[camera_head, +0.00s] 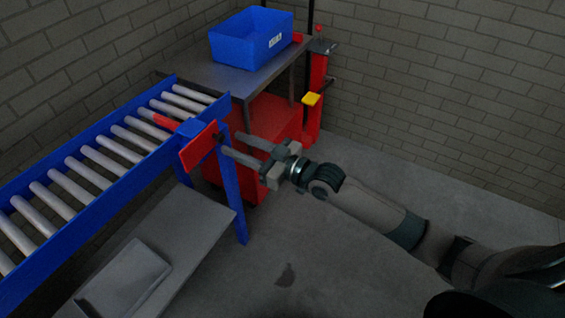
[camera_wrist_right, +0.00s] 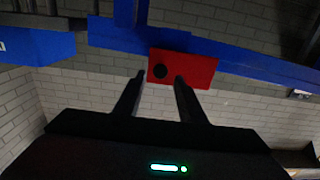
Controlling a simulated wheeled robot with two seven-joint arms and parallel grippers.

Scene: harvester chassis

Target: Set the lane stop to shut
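The lane stop shows as a red plate (camera_head: 198,147) on the outer side of the blue roller conveyor rail, near its far end. A blue block (camera_head: 189,127) sits on the rail there, and a red bar (camera_head: 164,121) lies over the rollers behind it. In the right wrist view the red plate (camera_wrist_right: 195,70) carries a round black knob (camera_wrist_right: 160,71). My right gripper (camera_head: 230,142) is open, its fingers pointing at the plate. In the wrist view its fingertips (camera_wrist_right: 159,77) appear on either side of the knob; I cannot tell whether they touch. My left gripper is not in view.
A grey table with a blue bin (camera_head: 251,39) stands behind the conveyor's end. A red cabinet (camera_head: 268,120) and a red post with a yellow block (camera_head: 311,99) stand beyond my gripper. A grey shelf (camera_head: 205,215) lies below the conveyor. The floor at right is clear.

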